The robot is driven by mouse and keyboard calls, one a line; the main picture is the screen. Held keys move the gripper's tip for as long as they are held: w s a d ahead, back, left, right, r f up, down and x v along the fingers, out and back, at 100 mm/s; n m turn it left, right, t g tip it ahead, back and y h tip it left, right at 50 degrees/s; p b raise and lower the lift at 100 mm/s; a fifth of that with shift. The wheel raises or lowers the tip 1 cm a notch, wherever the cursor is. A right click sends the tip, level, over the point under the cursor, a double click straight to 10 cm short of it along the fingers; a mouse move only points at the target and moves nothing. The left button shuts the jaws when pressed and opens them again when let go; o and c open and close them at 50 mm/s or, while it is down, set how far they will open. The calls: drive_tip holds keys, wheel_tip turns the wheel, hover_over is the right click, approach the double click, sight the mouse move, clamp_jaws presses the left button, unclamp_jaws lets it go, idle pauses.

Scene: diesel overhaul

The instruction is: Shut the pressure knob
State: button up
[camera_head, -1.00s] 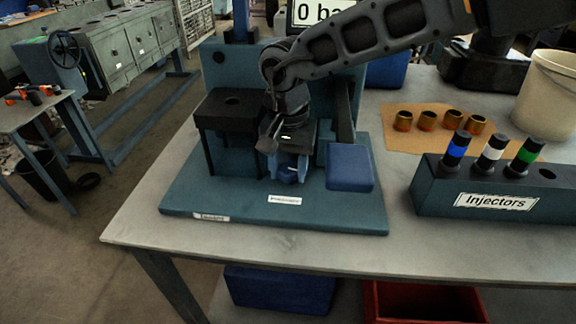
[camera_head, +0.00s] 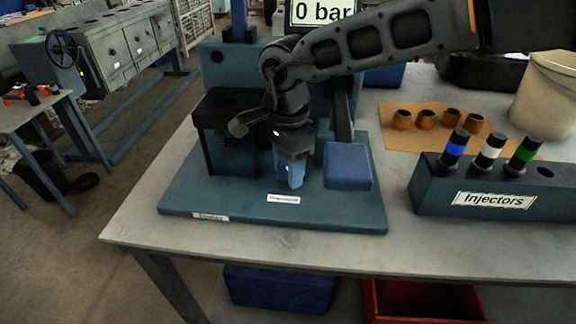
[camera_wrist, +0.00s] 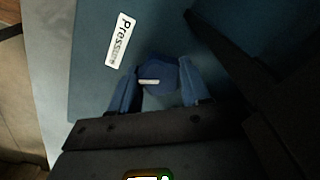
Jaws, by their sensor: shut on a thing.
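The pressure knob (camera_wrist: 158,77) is a round blue knob with a white line mark, on the blue-green base plate of the test stand (camera_head: 225,202). In the wrist view it sits between the two blue fingers of my gripper (camera_wrist: 160,92), which are shut on it. The white mark runs roughly level across the wrist picture. A white "Pressure" label (camera_wrist: 120,40) lies beside the knob. In the head view my gripper (camera_head: 291,180) points down at the plate behind the label (camera_head: 283,199), and its fingers hide the knob. A display (camera_head: 323,12) above reads "0 bar".
A blue pad on a lever (camera_head: 348,166) stands close right of my gripper. A black stand (camera_head: 228,125) is close on the left. An injector rack (camera_head: 490,188) holds several injectors at right. Several brass rings (camera_head: 426,119) lie on brown paper behind it.

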drive_tip(key=shift+m, duration=0.5)
drive_tip(key=o, duration=1)
drive_tip(key=shift+r, duration=0.1)
drive_tip(key=shift+r+b, duration=0.4)
drive_tip(key=shift+r, duration=3.45)
